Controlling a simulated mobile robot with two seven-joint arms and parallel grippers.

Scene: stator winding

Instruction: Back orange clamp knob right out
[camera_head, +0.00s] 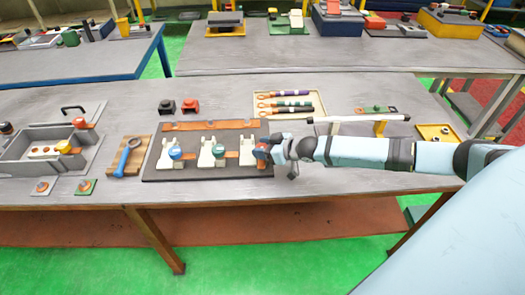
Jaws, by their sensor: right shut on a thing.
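My right arm reaches in from the right, and its gripper (270,153) is shut on the orange clamp knob (261,150) at the right end of a dark fixture plate (208,174). The gripper hides much of the knob. The knob sits by the rightmost white clamp block (246,152). Two more white clamp blocks stand to its left, with a light blue knob (175,151) and a teal knob (218,151). My left gripper is not in view.
An orange bar (210,125) lies along the plate's back edge. A cream tray (290,95) with several tools is behind. The front table strip is clear.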

